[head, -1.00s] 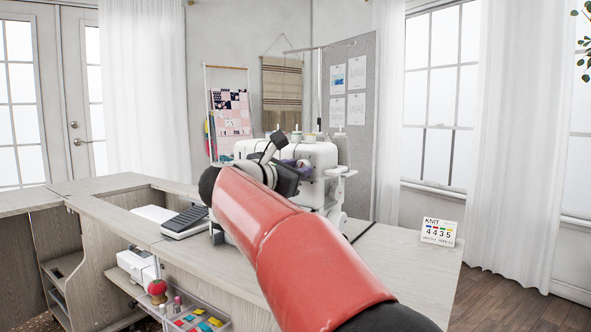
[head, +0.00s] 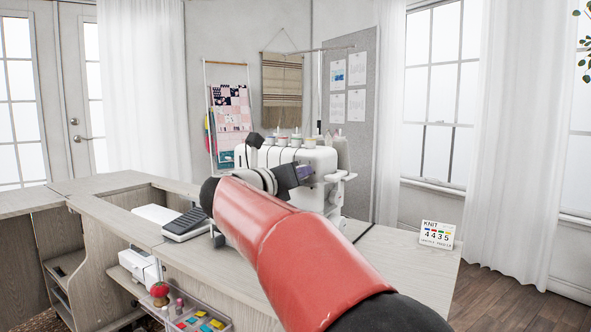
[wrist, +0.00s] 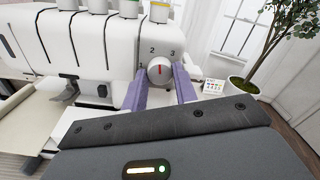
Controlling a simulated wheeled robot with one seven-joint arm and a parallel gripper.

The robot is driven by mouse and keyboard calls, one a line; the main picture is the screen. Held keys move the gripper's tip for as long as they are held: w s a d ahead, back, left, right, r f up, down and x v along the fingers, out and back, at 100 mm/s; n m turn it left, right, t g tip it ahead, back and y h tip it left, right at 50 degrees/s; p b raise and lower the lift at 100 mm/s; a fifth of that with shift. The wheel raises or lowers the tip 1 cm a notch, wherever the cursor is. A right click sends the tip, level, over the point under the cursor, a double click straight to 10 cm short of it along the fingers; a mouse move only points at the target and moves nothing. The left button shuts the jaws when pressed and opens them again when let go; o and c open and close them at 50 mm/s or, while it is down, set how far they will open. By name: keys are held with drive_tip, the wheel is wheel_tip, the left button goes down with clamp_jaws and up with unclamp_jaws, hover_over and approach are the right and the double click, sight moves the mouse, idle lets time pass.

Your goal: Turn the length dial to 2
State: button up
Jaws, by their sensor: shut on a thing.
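The white overlocker (head: 318,158) stands on the cabinet top, and its front fills the upper left of the wrist view (wrist: 90,45). Its length dial (wrist: 160,71) is a round grey knob with a red mark that points roughly up, close to the printed 2. The numbers 1, 2 and 3 show around it. My gripper (wrist: 161,80) has its two purple fingers on either side of the dial and is shut on it. In the head view my gripper (head: 304,171) is at the machine's front, and my arm hides the dial.
A card reading KNIT 4435 (head: 437,235) stands on the cabinet top to the right. A foot pedal (head: 186,224) lies to the left. Coloured thread cones (head: 296,141) stand on the machine. A potted plant (wrist: 243,86) is beyond the card.

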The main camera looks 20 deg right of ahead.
drive_tip(key=shift+n+p, duration=1)
drive_tip(key=shift+n, duration=1.1)
drive_tip(key=o, duration=1)
drive_tip(key=shift+c, duration=0.2)
drive_tip(key=b+v, duration=0.1)
drive_tip(key=v, duration=0.7)
